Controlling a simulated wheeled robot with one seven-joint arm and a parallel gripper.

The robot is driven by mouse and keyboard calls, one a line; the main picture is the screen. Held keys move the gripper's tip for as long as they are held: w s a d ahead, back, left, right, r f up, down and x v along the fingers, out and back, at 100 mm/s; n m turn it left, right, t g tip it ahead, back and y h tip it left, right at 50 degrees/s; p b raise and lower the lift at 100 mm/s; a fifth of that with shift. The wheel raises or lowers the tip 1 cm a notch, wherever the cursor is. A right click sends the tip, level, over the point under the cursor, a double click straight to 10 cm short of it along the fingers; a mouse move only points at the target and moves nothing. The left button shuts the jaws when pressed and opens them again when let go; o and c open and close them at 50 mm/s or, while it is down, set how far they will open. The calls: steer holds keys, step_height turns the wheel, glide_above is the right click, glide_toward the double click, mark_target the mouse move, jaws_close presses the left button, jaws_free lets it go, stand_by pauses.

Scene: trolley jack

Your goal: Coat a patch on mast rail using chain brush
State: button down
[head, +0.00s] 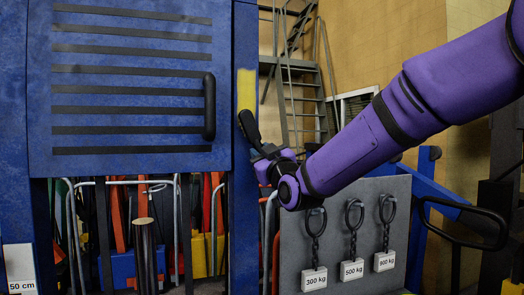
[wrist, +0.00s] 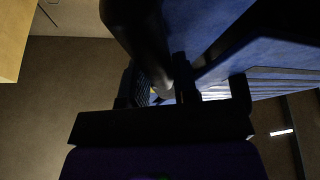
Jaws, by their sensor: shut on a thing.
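The mast rail (head: 243,200) is the blue upright beside the blue slatted panel in the head view. A yellow patch (head: 246,88) shows on its upper part. My gripper (head: 263,152) is in front of the rail, just below the patch. It is shut on the chain brush (head: 248,126), a dark shape tilted up to the left, its top end at the patch's lower edge. I cannot tell whether it touches the rail. In the wrist view my gripper (wrist: 182,95) is dark, and the brush (wrist: 140,35) reaches up from it; its tip is unclear.
The blue panel (head: 140,95) with a black handle (head: 209,106) stands left of the rail. Below it are several tools and tubes. A grey board (head: 340,225) with three hanging weights stands below my arm. A metal stair (head: 305,95) is behind.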

steer(key=shift+s+d, duration=0.3)
steer(key=shift+s, duration=0.65)
steer(key=shift+s+d, duration=0.25)
steer(key=shift+s, duration=0.7)
steer(key=shift+s+d, duration=0.3)
steer(key=shift+s, duration=0.65)
steer(key=s, duration=0.2)
steer(key=shift+s+d, duration=0.4)
